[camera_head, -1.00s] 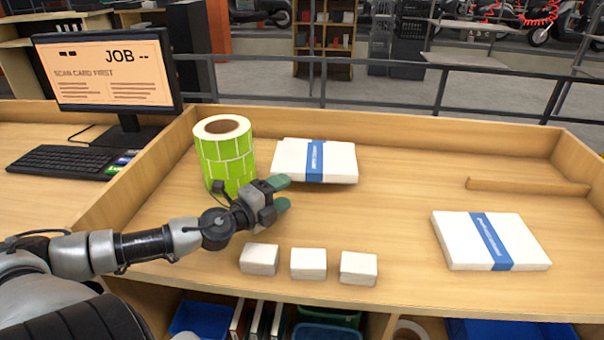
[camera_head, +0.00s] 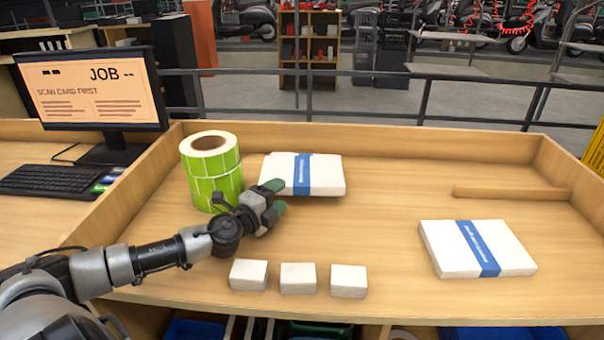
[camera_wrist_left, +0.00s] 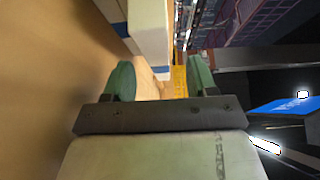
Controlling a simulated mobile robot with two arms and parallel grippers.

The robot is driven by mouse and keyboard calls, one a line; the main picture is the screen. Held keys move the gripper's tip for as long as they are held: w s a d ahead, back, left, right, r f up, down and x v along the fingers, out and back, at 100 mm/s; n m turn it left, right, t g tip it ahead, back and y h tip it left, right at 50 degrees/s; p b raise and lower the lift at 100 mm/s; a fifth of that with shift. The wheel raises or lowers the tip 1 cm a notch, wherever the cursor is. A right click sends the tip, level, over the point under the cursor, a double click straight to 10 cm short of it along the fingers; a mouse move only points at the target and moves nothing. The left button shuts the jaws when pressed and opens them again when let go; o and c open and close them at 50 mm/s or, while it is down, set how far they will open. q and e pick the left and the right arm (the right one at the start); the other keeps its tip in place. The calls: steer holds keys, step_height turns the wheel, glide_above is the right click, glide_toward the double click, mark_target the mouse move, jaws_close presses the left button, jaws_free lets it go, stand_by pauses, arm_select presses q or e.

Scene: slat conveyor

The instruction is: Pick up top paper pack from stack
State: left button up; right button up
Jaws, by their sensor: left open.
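The stack of white paper packs (camera_head: 326,174) with a blue band lies at the back of the bench, left of centre. Its top pack sits slightly askew on the one below. My left gripper (camera_head: 278,197) is open and empty at the stack's front left corner. In the left wrist view, its two green fingers (camera_wrist_left: 160,80) stand apart. The white packs (camera_wrist_left: 150,25) lie just ahead of them, and the pack edge faces the gap between the fingers. I cannot tell if a finger touches a pack. My right gripper is not in view.
A roll of green labels (camera_head: 211,180) stands close left of my gripper. Several small white blocks (camera_head: 298,278) line the front edge. Another banded white pack (camera_head: 445,250) lies at the right, with a wooden strip (camera_head: 510,193) behind it. The middle is clear. Raised walls border the bench.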

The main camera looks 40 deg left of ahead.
mark_target(287, 190)
arm_select(q)
steer(key=shift+w+d+r+p, duration=0.15)
steer(key=shift+w+p, duration=0.2)
steer(key=shift+w, duration=0.3)
steer(key=shift+w+f+p, duration=0.15)
steer(key=shift+w+p, duration=0.15)
steer(key=shift+w, duration=0.65)
steer(key=shift+w+f+p, duration=0.15)
steer(key=shift+w+p, duration=0.1)
steer(key=shift+w, duration=0.7)
steer(key=shift+c, duration=0.4)
jaws_close()
steer(key=shift+r, duration=0.15)
